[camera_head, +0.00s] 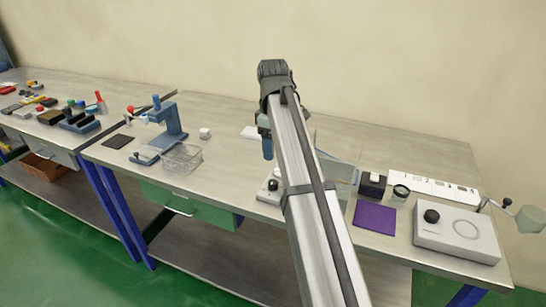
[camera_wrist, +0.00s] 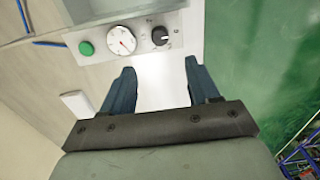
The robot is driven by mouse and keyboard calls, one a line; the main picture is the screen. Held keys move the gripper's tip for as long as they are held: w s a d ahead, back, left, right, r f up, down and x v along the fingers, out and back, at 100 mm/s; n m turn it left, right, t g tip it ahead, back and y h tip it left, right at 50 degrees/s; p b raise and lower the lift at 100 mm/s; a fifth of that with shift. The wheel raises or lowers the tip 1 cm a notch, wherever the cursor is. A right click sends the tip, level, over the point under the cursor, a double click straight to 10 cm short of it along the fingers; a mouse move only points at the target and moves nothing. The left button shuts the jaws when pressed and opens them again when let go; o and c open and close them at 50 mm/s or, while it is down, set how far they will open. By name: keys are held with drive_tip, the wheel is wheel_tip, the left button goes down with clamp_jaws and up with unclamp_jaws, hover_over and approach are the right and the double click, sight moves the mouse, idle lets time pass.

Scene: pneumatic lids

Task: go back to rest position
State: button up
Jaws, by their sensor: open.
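My gripper (camera_wrist: 160,85) is open and empty in the wrist view, its two dark blue fingers spread apart. Beyond the fingers is a light grey control panel (camera_wrist: 185,38) with a green button (camera_wrist: 87,48), a round dial gauge (camera_wrist: 121,40) and a black knob (camera_wrist: 160,35). In the head view my arm reaches forward over the workbench, and the gripper (camera_head: 267,146) hangs near its far end. The arm hides the middle of the bench and part of the panel box (camera_head: 267,190).
The workbench (camera_head: 235,180) holds a blue press (camera_head: 170,122), a wire basket (camera_head: 182,158), a purple mat (camera_head: 375,217), a dark box (camera_head: 372,185) and a grey device with a black knob (camera_head: 455,235). A second bench with tools stands at left.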

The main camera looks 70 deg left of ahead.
drive_tip(key=shift+r, duration=0.6)
drive_tip(key=shift+a, duration=0.1)
